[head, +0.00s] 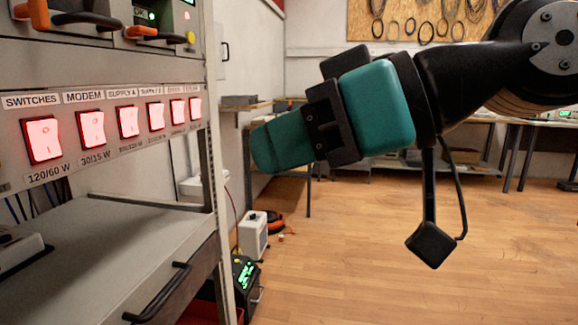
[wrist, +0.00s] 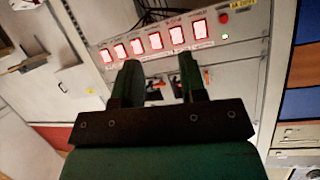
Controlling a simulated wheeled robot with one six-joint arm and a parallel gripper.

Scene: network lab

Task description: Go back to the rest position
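My gripper (head: 264,148) is teal and black and hangs in the air to the right of the rack, pointing left at the switch panel. In the wrist view my gripper (wrist: 159,78) shows two fingers apart with nothing between them. The switch panel (head: 14,160) has a row of several red-lit rocker switches, with labels such as SWITCHES and MODEM above them. The lit row also shows in the wrist view (wrist: 153,41), beyond the fingertips. A clear gap lies between my gripper and the panel in the head view.
Below the panel is a grey shelf (head: 110,235) with a black handle (head: 158,293). A white box (head: 252,235) and a dark device with a green display (head: 245,273) stand on the floor by the rack. Tables (head: 515,125) line the back. The wooden floor (head: 370,270) is open.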

